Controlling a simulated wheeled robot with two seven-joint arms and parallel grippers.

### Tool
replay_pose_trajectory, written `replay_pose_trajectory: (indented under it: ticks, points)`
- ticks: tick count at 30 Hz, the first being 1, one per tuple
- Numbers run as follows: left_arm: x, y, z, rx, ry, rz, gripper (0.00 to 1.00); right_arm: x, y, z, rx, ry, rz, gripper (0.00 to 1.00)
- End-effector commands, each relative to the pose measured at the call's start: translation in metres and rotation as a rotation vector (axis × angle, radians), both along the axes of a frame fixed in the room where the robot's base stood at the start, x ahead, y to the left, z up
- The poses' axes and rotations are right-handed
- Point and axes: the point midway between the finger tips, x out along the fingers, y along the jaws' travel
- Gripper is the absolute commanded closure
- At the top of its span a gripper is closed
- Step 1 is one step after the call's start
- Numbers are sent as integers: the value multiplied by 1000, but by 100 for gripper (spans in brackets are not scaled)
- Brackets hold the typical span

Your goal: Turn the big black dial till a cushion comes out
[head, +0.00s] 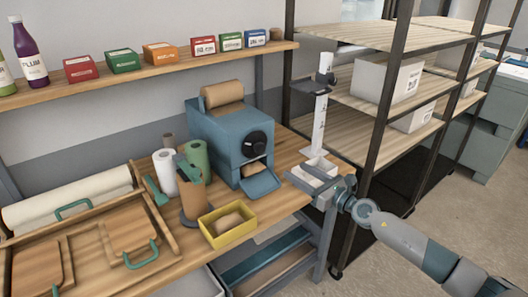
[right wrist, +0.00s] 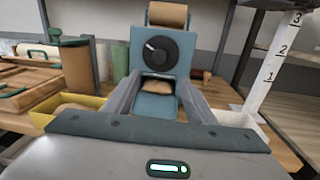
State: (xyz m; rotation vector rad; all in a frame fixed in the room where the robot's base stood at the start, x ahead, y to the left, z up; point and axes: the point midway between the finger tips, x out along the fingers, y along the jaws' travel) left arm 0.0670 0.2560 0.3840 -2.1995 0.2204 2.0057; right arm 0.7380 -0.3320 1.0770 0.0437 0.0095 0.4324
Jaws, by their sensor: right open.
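The blue machine (head: 213,138) stands on the wooden bench with a brown paper roll (head: 222,95) on top. Its big black dial (head: 254,144) is on the front and also shows in the right wrist view (right wrist: 158,52), its white mark pointing up and left. Below the dial, brown paper (right wrist: 158,86) shows in the outlet above the lowered blue flap (head: 260,184). My right gripper (head: 302,179) is open and empty, in front and to the right of the machine, apart from the dial. In the right wrist view its fingers (right wrist: 158,98) frame the outlet. My left gripper is not in view.
A yellow bin (head: 212,237) holding a brown paper piece stands in front of the machine. Rolls (head: 164,172) and a brown cylinder (head: 194,201) stand left. A white numbered post (head: 320,122) and a black-framed rack (head: 385,95) stand right. Small boxes line the shelf above.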

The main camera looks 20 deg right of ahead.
Motion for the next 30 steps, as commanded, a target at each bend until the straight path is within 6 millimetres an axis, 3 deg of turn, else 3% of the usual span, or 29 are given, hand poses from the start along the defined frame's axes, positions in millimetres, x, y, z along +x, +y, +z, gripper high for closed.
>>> replay_pose_trajectory:
  ticks: [8,30]
  points:
    - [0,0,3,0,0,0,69,26,13,2,4,-1,0,50]
    - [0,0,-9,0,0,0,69,139,64,0,4,0,-2,50]
